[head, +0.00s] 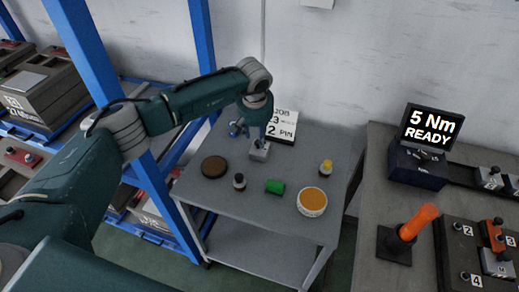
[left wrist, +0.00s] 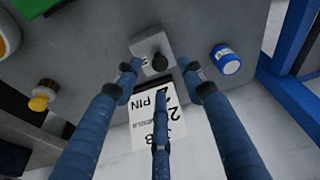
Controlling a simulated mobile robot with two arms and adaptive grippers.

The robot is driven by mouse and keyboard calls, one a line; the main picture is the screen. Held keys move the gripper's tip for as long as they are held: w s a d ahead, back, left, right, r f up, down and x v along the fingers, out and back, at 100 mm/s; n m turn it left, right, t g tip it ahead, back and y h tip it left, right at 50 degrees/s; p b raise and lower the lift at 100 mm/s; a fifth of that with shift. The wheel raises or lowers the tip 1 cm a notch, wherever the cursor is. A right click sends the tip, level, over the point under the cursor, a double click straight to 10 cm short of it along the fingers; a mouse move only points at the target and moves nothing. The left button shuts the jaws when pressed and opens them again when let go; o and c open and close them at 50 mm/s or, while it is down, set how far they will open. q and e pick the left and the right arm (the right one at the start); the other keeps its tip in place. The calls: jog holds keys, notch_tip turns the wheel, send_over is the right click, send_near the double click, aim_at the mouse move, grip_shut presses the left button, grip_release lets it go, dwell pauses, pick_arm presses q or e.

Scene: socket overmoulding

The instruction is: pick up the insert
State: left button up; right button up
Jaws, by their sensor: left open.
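The insert appears to be the light grey metal block (head: 259,151) with a dark knob or hole on it, near the back of the small grey table. In the left wrist view the block (left wrist: 143,46) lies just beyond the fingertips. My left gripper (head: 258,132) reaches down right over it, its fingers partly blending with the block. In the left wrist view the three blue fingers of the left gripper (left wrist: 162,76) are spread, with nothing held between them. Whether any finger touches the block cannot be told. My right gripper is not in view.
A card reading "2 PIN" (head: 283,128) stands behind the block, and a blue can (left wrist: 226,60) is close beside it.

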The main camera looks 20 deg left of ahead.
aim_at(258, 141)
pick_arm(q)
jog(key=p+x, duration=0.1)
jog(key=x, duration=0.3)
jog(key=shift+s+f, duration=0.1)
grip_shut()
